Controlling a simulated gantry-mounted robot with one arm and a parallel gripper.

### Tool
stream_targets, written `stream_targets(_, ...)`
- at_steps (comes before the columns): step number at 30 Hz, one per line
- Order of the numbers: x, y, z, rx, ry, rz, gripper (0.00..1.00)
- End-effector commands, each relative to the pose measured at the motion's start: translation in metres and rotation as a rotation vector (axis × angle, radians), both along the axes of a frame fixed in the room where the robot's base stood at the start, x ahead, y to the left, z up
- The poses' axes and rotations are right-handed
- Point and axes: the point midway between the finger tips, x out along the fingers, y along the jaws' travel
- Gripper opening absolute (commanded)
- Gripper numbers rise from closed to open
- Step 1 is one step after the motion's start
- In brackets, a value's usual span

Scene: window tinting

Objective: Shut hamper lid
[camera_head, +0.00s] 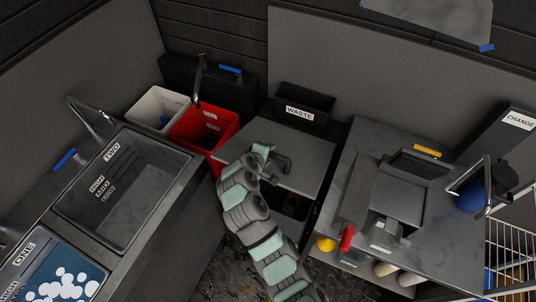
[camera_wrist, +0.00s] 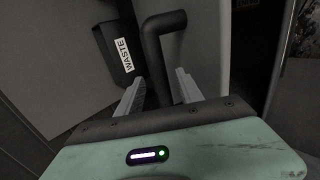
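The hamper lid (camera_head: 308,160) is a flat grey panel between the red bin and the right counter in the head view. A dark bent bar handle (camera_head: 283,164) is on the lid. My gripper (camera_head: 270,164) is at this handle. In the wrist view the handle (camera_wrist: 165,45) rises between the two pale fingers of my gripper (camera_wrist: 158,92). The fingers are apart, with a visible gap beside the bar. Whether either finger touches it I cannot tell.
A black WASTE box (camera_head: 302,108) stands behind the lid. A red bin (camera_head: 205,127) and a white bin (camera_head: 158,108) are to the left, beyond the sink (camera_head: 122,190). The right counter (camera_head: 440,255) holds a grey device, close to the lid's right edge.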

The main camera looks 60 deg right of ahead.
Motion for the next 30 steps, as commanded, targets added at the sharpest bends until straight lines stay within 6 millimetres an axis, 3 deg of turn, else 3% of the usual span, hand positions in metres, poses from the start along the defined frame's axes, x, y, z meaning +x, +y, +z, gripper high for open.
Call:
stream_targets(10, 0.001, 0.007, 0.007, -0.002, -0.001, 0.001, 0.43)
stream_targets(24, 0.001, 0.064, 0.059, -0.004, -0.004, 0.004, 0.43)
stream_targets(30, -0.001, 0.077, 0.071, -0.001, 0.0, 0.001, 0.43)
